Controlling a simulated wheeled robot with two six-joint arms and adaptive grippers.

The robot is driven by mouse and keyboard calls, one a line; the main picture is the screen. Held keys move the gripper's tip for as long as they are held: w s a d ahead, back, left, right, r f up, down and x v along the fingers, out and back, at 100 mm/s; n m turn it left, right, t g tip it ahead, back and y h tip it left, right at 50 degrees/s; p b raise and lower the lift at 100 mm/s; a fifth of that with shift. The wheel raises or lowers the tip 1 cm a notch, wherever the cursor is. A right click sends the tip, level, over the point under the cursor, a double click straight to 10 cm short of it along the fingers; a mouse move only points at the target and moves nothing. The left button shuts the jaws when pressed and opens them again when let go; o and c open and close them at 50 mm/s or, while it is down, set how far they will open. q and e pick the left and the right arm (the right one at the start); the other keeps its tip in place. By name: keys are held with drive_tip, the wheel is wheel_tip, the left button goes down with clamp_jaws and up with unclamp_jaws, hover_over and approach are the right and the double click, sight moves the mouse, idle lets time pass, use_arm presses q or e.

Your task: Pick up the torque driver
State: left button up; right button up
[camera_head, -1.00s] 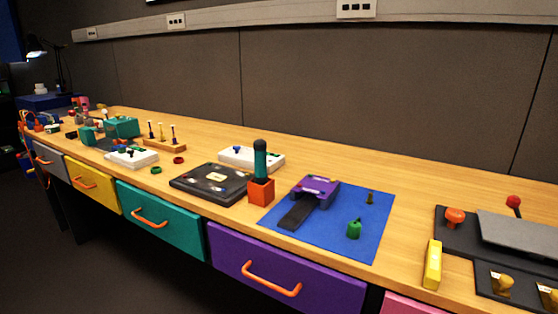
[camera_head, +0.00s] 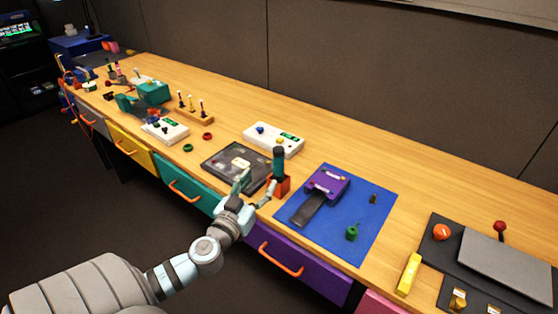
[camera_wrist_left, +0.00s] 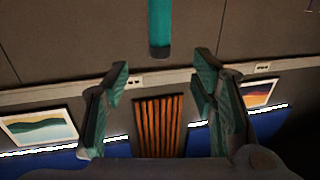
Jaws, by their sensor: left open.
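The torque driver (camera_head: 279,160) has a teal grip with a dark end. It stands upright in an orange-red block holder (camera_head: 279,186) near the table's front edge. My left gripper (camera_head: 256,187) reaches in from the front, just left of and in front of the holder. Its fingers are spread and empty. In the left wrist view, the teal driver handle (camera_wrist_left: 160,28) shows at the top middle, lined up with the gap between the open fingers (camera_wrist_left: 161,78) and apart from them. My right gripper is not in view.
A dark trackball panel (camera_head: 225,165) lies left of the holder, partly behind my left fingers. A white box with buttons (camera_head: 290,145) stands behind. A blue mat (camera_head: 372,218) with a purple device (camera_head: 326,183) is at the right. Bare wood (camera_head: 350,145) lies along the wall.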

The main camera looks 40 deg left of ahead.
sight(276, 158)
use_arm(q)
drive_tip(key=p+x, duration=0.1)
drive_tip(key=x, duration=0.5)
drive_tip(key=p+x, duration=0.1)
drive_tip(key=x, duration=0.6)
drive_tip(key=shift+r+p, duration=0.25)
drive_tip(key=shift+p, duration=0.1)
drive_tip(key=shift+w+f, duration=0.1)
clamp_jaws()
